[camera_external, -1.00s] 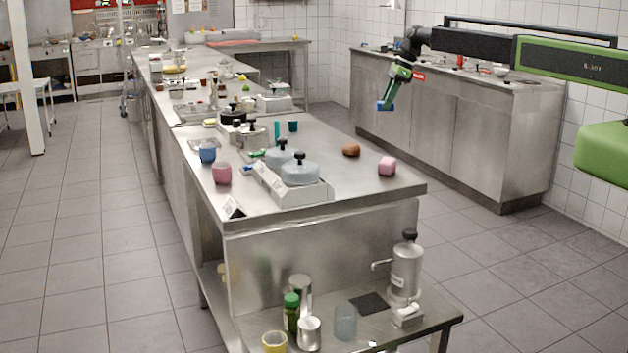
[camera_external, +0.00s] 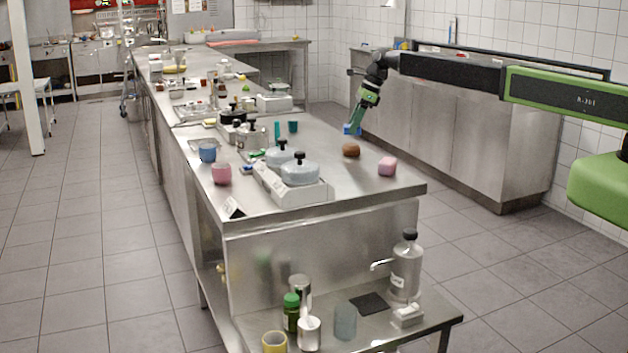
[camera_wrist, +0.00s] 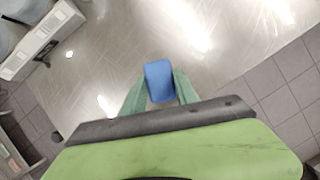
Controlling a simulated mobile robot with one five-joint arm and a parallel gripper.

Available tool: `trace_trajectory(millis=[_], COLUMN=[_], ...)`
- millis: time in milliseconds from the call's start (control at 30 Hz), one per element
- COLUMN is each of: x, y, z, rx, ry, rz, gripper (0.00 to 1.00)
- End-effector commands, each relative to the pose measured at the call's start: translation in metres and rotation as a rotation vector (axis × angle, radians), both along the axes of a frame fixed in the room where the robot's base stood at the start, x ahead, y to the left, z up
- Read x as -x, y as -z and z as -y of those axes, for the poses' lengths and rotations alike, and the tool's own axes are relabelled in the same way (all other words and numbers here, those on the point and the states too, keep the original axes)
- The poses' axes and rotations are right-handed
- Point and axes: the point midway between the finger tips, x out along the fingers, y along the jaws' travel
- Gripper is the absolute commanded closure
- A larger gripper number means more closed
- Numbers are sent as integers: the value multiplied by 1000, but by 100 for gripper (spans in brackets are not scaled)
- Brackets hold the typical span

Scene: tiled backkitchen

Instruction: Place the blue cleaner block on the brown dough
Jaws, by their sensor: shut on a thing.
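The blue cleaner block (camera_external: 350,129) is in my gripper (camera_external: 353,124), just above and behind the brown dough in the external view. In the wrist view the blue block (camera_wrist: 159,80) sits between the two green fingers of my gripper (camera_wrist: 160,92), which is shut on it. The brown dough (camera_external: 351,149) is a rounded lump lying on the steel table (camera_external: 340,185), near its right edge. The dough does not show in the wrist view; the block, fingers or green gripper body may hide it.
A hot plate with a grey lidded pot (camera_external: 300,172) stands to the left. A teal cup (camera_external: 293,126) is behind it. A long steel counter (camera_external: 430,130) runs along the right wall. Bare tabletop surrounds the dough.

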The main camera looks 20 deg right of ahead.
Motion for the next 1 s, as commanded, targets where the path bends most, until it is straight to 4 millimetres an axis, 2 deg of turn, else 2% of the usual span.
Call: trace_trajectory(millis=[33,167,400,533,567,700,1000], x=[0,0,0,0,0,0,0], y=[17,37,32,37,37,36,35], z=[0,0,0,0,0,0,0], rx=[0,0,0,0,0,0,0], ry=[0,0,0,0,0,-1,-1], rz=[0,0,0,0,0,0,0], gripper=[100,100,100,100,63,45,43])
